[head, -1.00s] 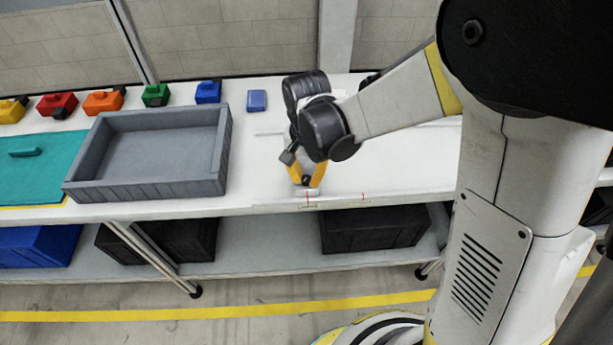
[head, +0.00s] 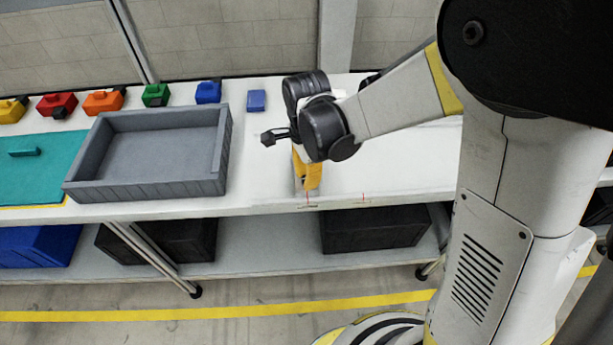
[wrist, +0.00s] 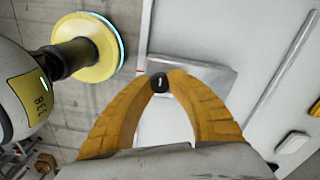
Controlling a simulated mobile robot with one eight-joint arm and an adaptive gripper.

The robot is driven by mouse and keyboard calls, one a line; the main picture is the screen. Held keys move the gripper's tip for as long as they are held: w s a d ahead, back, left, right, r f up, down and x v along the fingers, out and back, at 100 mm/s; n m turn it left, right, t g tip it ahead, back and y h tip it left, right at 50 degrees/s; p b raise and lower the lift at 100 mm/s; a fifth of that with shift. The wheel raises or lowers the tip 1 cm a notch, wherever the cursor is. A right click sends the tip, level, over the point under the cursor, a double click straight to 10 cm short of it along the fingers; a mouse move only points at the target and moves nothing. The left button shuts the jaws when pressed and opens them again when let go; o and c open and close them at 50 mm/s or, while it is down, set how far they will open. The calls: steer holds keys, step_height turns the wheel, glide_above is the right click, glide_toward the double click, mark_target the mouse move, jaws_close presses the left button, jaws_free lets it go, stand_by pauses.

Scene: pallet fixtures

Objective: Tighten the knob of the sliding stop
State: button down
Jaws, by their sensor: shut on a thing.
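My gripper (head: 307,185) points down at the front edge of the white table, its yellow fingers seen nearly edge-on in the head view. In the wrist view my gripper (wrist: 160,82) has its two curved fingertips shut on a small round black knob (wrist: 160,83) with a pale mark on its top. The knob is hidden behind the fingers in the head view. A light grey metal piece (wrist: 205,75), seemingly the sliding stop, lies under and beside the knob; the fingers hide part of it.
A grey tray (head: 222,150) stands left of my gripper. Several coloured blocks line the back, including a flat blue one (head: 257,101). A teal mat (head: 40,175) lies far left. Thin red marks (head: 363,198) show on the front edge. The table right of my gripper looks clear.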

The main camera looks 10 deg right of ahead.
steer(key=shift+m, duration=0.7)
steer(key=c, duration=1.2)
jaws_free()
steer(key=shift+c, duration=0.2)
step_height(320, 180, up, 12)
